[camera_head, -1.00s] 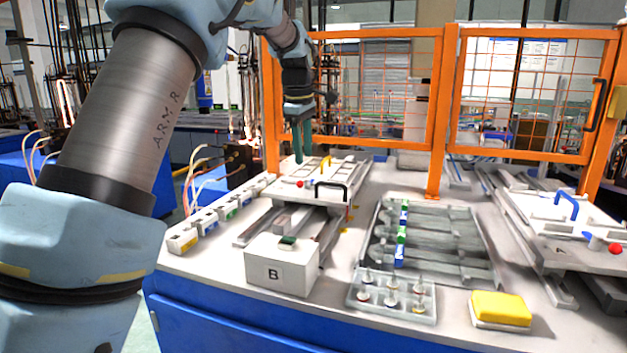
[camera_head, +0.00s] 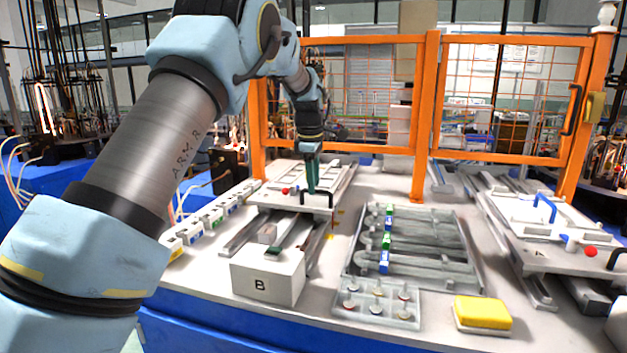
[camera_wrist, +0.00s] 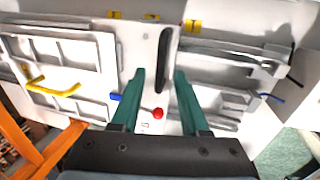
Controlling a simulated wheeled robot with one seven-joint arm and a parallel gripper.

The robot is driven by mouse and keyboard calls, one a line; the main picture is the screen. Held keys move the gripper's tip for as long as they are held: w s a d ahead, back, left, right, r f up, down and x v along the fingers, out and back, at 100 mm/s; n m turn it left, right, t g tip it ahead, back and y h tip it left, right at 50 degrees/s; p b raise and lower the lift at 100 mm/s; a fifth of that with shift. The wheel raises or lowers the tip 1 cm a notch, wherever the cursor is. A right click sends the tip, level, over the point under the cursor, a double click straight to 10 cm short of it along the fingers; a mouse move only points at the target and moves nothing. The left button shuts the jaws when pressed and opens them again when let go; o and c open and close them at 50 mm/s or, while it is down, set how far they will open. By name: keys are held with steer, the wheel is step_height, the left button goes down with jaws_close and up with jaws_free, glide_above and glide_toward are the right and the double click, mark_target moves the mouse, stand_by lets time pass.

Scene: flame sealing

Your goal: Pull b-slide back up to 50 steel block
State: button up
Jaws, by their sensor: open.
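The b-slide is a pale plate (camera_head: 272,195) on rails behind the white box marked B (camera_head: 268,276). It carries a red knob (camera_head: 285,190) and a black handle (camera_head: 330,198) at its near right end. My gripper (camera_head: 312,191) points down at the handle with green fingers. In the wrist view, my gripper (camera_wrist: 160,72) is open, with the black handle (camera_wrist: 162,62) between and just beyond the fingertips. Contact cannot be told. The red knob (camera_wrist: 158,113) lies between the fingers. Yellow tags (camera_wrist: 193,26) line the slide's side; their marks are unreadable. I cannot identify the 50 steel block.
A grey rack (camera_head: 430,245) and a tray of small pegs (camera_head: 378,303) stand right of the slide. A yellow sponge (camera_head: 482,312) lies at the front. Another slide (camera_head: 560,225) with a blue handle is at the right. An orange fence (camera_head: 418,120) closes the back.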

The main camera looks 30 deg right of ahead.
steer(key=shift+f, duration=0.45)
steer(key=shift+c, duration=0.3)
jaws_close()
